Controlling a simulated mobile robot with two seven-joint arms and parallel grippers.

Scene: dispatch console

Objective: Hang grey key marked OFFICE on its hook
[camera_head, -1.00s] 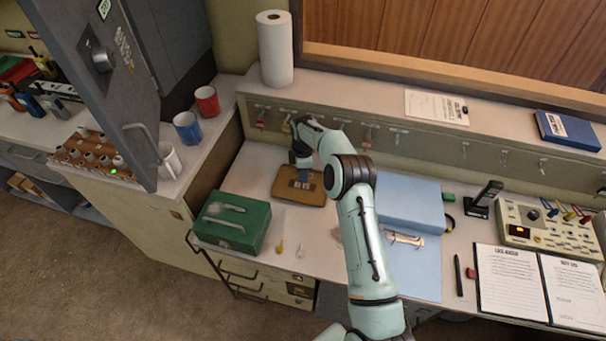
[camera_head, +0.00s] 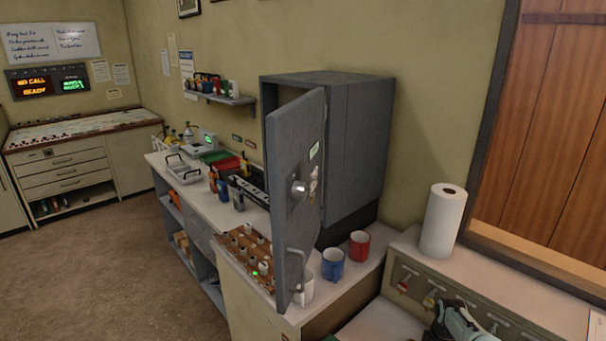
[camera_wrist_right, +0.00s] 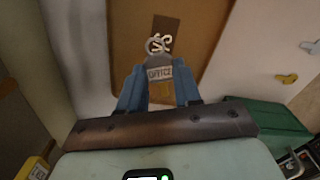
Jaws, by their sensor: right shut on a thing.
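In the right wrist view, my right gripper (camera_wrist_right: 160,88) is shut on a small grey tag marked OFFICE (camera_wrist_right: 160,73). Pale metal pieces (camera_wrist_right: 158,43) show just past the tag, above a brown tray (camera_wrist_right: 200,25). The gap between tag and tray is hard to judge. In the head view, a hook rail (camera_head: 412,285) runs below the ledge at the lower right, with keys hanging on some hooks. Part of my right arm shows at the bottom edge; its gripper is out of that view. My left gripper is not in view.
In the wrist view, a green box (camera_wrist_right: 262,118) is at the right, and a yellow key (camera_wrist_right: 287,79) lies on the desk. In the head view, a grey cabinet door (camera_head: 298,190) stands open beside blue (camera_head: 332,265) and red (camera_head: 359,246) mugs. A paper roll (camera_head: 441,222) stands on the ledge.

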